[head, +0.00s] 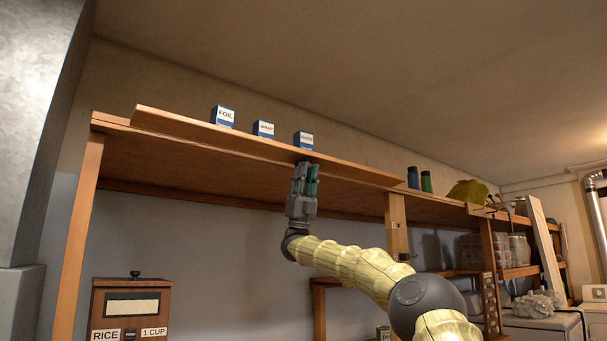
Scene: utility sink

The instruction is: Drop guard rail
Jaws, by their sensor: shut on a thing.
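The guard rail (240,139) is a long wooden board along the front edge of the high wooden shelf. It slopes slightly down to the right in the picture. My gripper (305,168) points up at the rail's lower edge near its middle and is shut on it. The fingertips are partly hidden against the wood. Behind the rail stand three blue and white boxes: one marked FOIL (223,116), a middle one (263,129) and a right one (303,140). Their lower parts are hidden by the rail.
The shelf (200,167) rests on wooden posts (396,224). A rice dispenser (130,309) stands below left. The space under the shelf's left half looks open.

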